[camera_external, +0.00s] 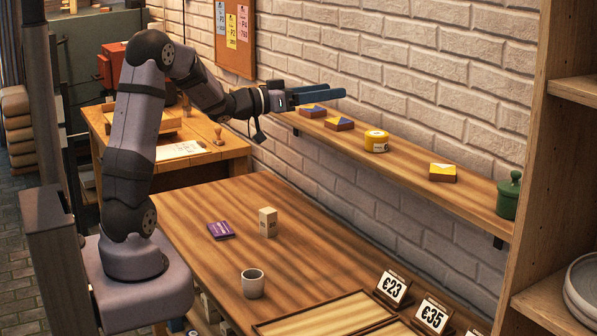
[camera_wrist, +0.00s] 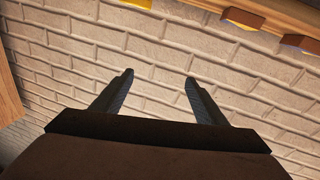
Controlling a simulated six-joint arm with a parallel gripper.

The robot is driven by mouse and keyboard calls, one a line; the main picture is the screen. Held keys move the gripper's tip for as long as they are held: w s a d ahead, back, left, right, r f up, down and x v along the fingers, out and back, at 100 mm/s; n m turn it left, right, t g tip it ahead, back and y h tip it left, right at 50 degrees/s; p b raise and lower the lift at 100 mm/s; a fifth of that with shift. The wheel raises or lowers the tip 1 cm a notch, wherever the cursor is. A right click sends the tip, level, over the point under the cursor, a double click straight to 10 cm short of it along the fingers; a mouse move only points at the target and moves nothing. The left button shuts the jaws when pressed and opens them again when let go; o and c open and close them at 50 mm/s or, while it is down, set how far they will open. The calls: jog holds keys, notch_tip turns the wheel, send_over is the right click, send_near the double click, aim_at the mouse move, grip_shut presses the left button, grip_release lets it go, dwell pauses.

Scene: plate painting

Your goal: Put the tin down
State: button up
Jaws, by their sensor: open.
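A round yellow tin (camera_external: 376,141) with a pale label stands upright on the wall shelf (camera_external: 470,197), near its middle. My gripper (camera_external: 336,90) is level, above the left end of the shelf and to the left of the tin, clear of it. In the wrist view my gripper (camera_wrist: 159,76) has its two fingers wide apart, with only brick wall between them. I cannot make out the tin for sure in the wrist view.
The table below holds a purple packet (camera_external: 221,230), a beige block (camera_external: 267,222) and a grey cup (camera_external: 253,283), with bare wood between.

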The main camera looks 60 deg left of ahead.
jog(key=a+r+n+g+y, duration=0.1)
jog(key=a+n+y, duration=0.8)
jog(key=a+n, duration=0.2)
jog(key=n+g+h+p, duration=0.1)
jog(key=n+g+h, duration=0.5)
jog(key=n, duration=1.8)
send_over(369, 134)
jog(key=s, duration=0.4)
notch_tip(369, 134, down, 3)
jog(key=t+h, duration=0.2)
jog(key=f, duration=0.3)
jog(key=a+f, duration=0.1)
jog(key=f, duration=0.1)
jog(key=shift+s, duration=0.25)
jog(key=shift+p+x, duration=1.65)
jog(key=shift+x, duration=2.05)
jog(key=shift+s+f, duration=0.1)
jog(key=shift+c, duration=0.7)
